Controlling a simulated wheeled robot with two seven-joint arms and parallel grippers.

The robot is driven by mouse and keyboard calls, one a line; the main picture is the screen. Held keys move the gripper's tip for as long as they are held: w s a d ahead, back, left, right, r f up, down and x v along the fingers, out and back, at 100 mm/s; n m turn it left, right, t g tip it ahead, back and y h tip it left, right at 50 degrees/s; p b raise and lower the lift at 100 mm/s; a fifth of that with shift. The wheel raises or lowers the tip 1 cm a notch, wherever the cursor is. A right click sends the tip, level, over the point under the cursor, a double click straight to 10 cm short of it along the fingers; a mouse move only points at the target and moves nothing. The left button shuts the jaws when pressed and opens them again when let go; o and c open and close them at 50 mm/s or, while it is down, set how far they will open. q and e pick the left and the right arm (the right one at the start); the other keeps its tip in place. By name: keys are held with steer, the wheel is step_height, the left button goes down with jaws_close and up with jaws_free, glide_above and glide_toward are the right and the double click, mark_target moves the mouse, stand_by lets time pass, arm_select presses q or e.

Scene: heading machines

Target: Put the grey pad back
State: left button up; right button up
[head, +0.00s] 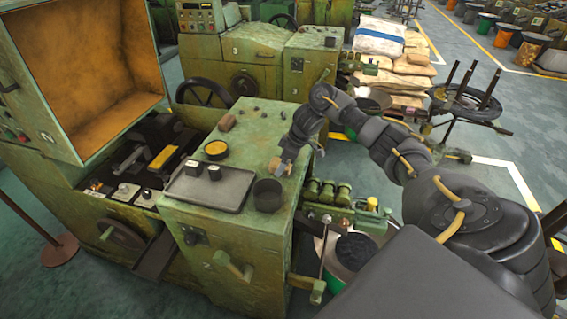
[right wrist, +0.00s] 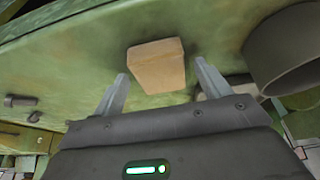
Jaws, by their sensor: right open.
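My right gripper (head: 281,166) is open over the green machine top. In the right wrist view its two fingers (right wrist: 161,72) stand apart, with a tan block (right wrist: 157,64) ahead and between them. The fingers do not visibly close on the block; whether they touch it I cannot tell. The block also shows small beside the gripper in the head view (head: 274,164). I cannot pick out a grey pad for certain. My left gripper is out of view.
A dark cup (head: 267,196) stands on the machine top (head: 252,133) close to the gripper; it also shows at the right in the wrist view (right wrist: 288,45). Green cylinders (head: 328,192) project at the machine's right side.

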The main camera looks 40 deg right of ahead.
steer(key=p+v, duration=0.1)
steer(key=v, duration=1)
steer(key=shift+r+p, duration=0.25)
steer(key=shift+p, duration=0.05)
steer(key=shift+d, duration=0.15)
